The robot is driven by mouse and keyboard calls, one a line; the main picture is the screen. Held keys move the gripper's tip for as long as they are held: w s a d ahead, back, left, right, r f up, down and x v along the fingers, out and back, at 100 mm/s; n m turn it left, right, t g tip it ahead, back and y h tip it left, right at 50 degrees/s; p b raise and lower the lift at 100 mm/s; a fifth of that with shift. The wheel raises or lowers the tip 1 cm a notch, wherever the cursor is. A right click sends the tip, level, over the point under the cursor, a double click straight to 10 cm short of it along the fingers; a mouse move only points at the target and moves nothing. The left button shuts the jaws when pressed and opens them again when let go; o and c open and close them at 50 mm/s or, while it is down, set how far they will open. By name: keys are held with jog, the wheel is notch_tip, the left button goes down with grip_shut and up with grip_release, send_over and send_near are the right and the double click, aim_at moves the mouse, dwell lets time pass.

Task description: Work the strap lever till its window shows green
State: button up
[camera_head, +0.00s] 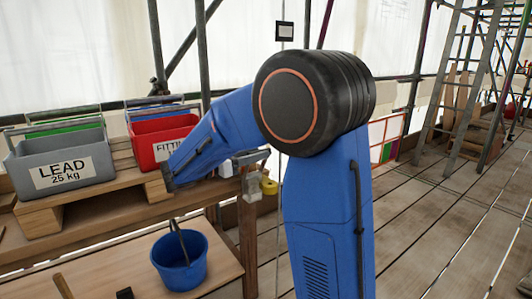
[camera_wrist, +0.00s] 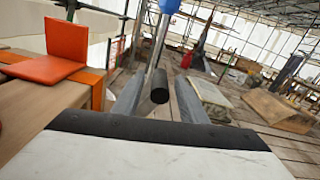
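In the wrist view, the two grey fingers of my gripper (camera_wrist: 158,102) stand apart. A black cylindrical grip (camera_wrist: 159,88) shows end-on between them, with a visible gap on each side; I cannot tell how deep it sits. It looks like the lever's handle. A thin metal bar or pole shows just above it, with a blue part (camera_wrist: 169,5) at the top. No green window can be made out in either view. In the head view my blue arm covers the middle, and my fingers cannot be made out. A small grey metal fitting (camera_head: 250,158) with a yellow part (camera_head: 269,186) shows beside the arm.
A grey crate marked LEAD (camera_head: 62,165) and a red crate marked FITTINGS (camera_head: 160,134) stand on a wooden bench (camera_head: 100,218) at left. A blue bucket (camera_head: 180,264) stands lower down. Scaffold poles and a ladder (camera_head: 470,90) stand behind. Plank floor (camera_head: 440,225) at right is clear.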

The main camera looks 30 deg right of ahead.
jog(key=shift+d, duration=2.15)
jog(key=shift+c, duration=0.6)
grip_shut()
